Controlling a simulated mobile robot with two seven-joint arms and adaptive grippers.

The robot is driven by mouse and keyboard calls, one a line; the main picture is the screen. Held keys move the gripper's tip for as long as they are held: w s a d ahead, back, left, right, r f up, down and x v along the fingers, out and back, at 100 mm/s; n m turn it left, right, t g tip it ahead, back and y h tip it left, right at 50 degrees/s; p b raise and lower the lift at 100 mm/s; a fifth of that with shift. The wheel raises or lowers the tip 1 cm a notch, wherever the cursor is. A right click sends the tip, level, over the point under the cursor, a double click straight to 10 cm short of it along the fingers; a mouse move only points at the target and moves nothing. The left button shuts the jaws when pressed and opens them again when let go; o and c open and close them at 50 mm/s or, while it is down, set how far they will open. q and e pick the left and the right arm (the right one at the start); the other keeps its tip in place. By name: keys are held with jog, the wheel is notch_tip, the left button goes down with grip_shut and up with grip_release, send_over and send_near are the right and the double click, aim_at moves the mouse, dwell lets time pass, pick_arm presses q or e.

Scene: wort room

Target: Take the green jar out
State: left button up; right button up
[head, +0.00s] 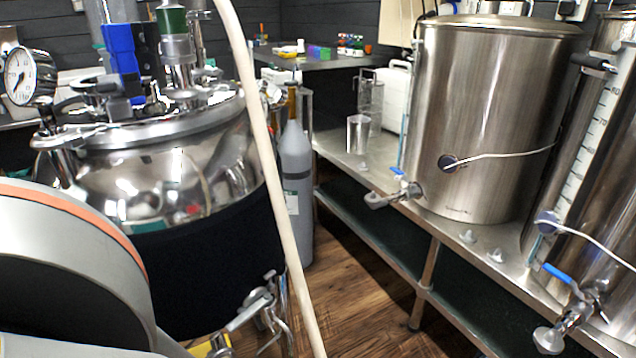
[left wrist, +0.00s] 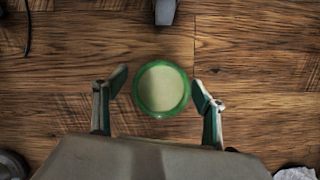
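In the left wrist view a round green-rimmed thing (left wrist: 161,89), apparently the green jar seen from above, has a pale beige middle. It appears between the two fingers of my left gripper (left wrist: 160,91), against the wooden floor. The fingers are spread, with a small gap visible on each side of it. I cannot tell how far below the fingertips it is. The head view shows neither gripper and I cannot make out this jar there. My right gripper is not in view.
In the head view a steel vessel with a black jacket (head: 200,270) stands at left. A pale hose (head: 262,150) crosses in front. A grey gas cylinder (head: 297,170) stands behind. Steel kettles (head: 490,120) stand on a bench (head: 335,150) at right. Wooden floor (head: 355,300) is clear between.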

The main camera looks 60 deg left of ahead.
pick_arm(q)
jog(key=shift+r, duration=0.1)
jog(key=shift+v, duration=3.9)
